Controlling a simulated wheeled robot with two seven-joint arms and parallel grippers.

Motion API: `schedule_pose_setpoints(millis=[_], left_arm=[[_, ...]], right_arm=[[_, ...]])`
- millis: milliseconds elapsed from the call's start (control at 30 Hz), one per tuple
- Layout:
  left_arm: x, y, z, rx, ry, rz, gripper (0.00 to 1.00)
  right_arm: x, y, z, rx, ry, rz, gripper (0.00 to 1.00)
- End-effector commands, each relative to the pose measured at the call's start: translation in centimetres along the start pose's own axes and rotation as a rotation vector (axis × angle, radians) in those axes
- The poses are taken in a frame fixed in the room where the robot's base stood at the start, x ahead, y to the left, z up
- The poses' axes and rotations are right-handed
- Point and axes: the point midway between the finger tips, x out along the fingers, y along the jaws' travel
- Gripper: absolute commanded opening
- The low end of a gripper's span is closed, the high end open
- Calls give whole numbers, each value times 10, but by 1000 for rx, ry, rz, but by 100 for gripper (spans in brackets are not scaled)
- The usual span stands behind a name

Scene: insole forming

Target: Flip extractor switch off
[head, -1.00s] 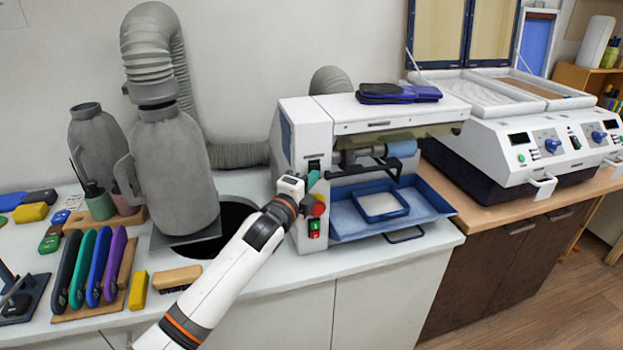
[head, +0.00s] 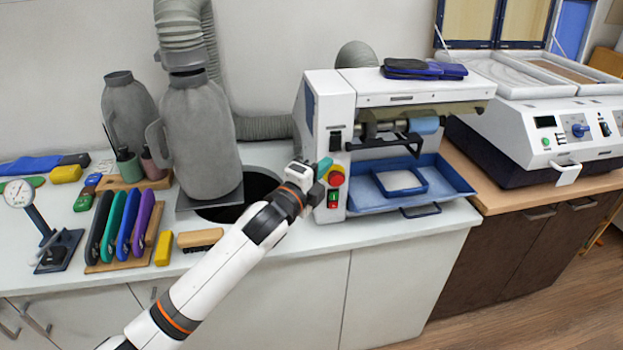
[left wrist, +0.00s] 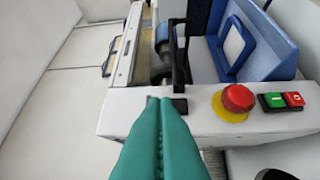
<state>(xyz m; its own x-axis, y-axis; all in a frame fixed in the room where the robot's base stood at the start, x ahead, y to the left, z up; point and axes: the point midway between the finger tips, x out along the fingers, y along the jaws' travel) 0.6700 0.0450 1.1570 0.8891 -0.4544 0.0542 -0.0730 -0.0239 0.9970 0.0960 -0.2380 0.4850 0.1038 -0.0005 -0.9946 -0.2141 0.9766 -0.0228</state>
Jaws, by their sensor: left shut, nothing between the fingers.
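A white machine (head: 420,92) stands on the counter, with a small black switch (head: 335,141) high on its front left panel. Below the switch are a red knob on a yellow base (head: 335,178) and a green and red button pair (head: 333,199). My left gripper (head: 325,166) has teal fingers, shut and empty, just lower left of the black switch. In the left wrist view the closed fingertips (left wrist: 160,100) overlap the edge of the black switch (left wrist: 180,106); contact cannot be told. The switch's position is not readable. My right gripper is not in view.
A grey bag collector (head: 195,135) with a hose stands left of the machine, beside a dark round opening (head: 240,200) in the counter.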

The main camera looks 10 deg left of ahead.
Motion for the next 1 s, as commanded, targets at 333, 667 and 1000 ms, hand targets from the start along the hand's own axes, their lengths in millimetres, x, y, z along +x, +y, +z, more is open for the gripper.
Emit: schedule_pose_setpoints(millis=[333,667,1000], left_arm=[[-40,5,-1,-1,1,0,0],[-43,6,0,-1,0,0,0],[-44,-95,-29,-210,95,-156,0]], right_arm=[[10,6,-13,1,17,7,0],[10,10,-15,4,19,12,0],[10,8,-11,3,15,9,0]])
